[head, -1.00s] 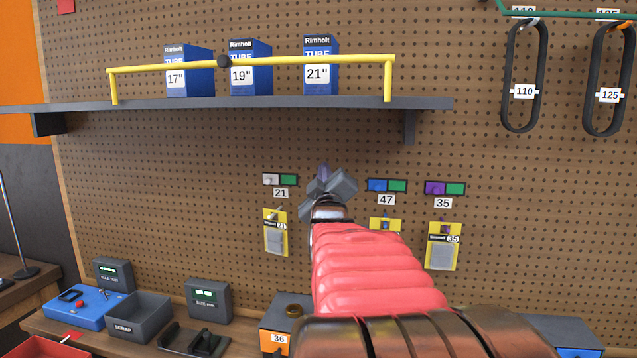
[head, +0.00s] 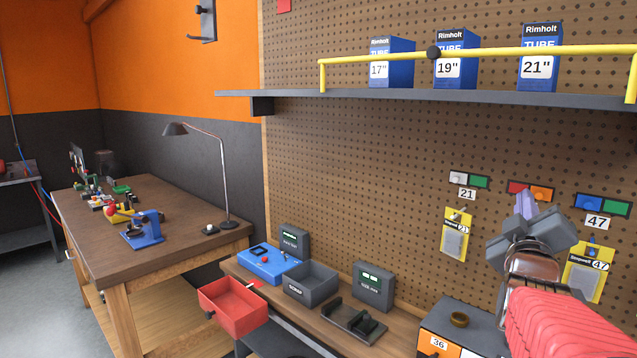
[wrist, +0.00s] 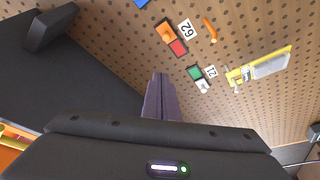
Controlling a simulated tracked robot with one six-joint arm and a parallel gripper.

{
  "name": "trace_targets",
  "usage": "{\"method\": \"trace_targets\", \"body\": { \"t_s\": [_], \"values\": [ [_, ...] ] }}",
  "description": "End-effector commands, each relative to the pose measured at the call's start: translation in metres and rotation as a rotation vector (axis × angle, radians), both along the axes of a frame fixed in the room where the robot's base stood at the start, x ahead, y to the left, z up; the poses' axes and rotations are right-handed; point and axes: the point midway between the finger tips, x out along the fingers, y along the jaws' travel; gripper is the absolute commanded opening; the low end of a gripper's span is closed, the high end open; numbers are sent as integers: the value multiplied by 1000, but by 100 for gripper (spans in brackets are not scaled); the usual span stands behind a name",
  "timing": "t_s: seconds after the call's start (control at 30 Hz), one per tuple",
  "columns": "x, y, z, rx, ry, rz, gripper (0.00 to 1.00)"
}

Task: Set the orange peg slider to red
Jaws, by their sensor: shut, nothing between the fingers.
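The orange peg slider (head: 541,194) is a small block on the pegboard. It sits at the right end of its strip, and a red field (head: 516,187) shows to its left. In the wrist view the orange slider (wrist: 165,32) and red field (wrist: 178,47) lie beside a number tag (wrist: 187,29). A bare orange peg (wrist: 210,30) is close by. My gripper (head: 526,204) is shut and empty. In the head picture its tips show just below the strip and hide its tag. In the wrist view the tips (wrist: 160,98) are apart from the slider.
Neighbouring sliders are white over tag 21 (head: 458,177) and blue over tag 47 (head: 588,203), both with green showing. Yellow packets (head: 455,235) hang below. A grey shelf (head: 430,97) with a yellow rail runs above. A bench with a scrap bin (head: 311,286) stands below.

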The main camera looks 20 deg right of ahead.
Motion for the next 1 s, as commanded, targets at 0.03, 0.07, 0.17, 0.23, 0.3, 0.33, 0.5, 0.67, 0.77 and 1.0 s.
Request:
{"method": "trace_targets", "body": {
  "t_s": [0.03, 0.07, 0.17, 0.23, 0.3, 0.33, 0.5, 0.67, 0.77, 1.0],
  "values": [
    [0, 0, 0, 0, 0, 0, 0],
    [0, 0, 0, 0, 0, 0, 0],
    [0, 0, 0, 0, 0, 0, 0],
    [0, 0, 0, 0, -1, -1, 0],
    [0, 0, 0, 0, 1, 1, 0],
    [1, 1, 0, 1, 2, 3, 0],
    [23, 17, -8, 27, 33, 55, 0],
    [62, 59, -29, 111, 100, 166, 0],
    [81, 96, -49, 197, 151, 244, 0],
    [93, 188, -106, 455, 282, 387, 0]
  ]
}}
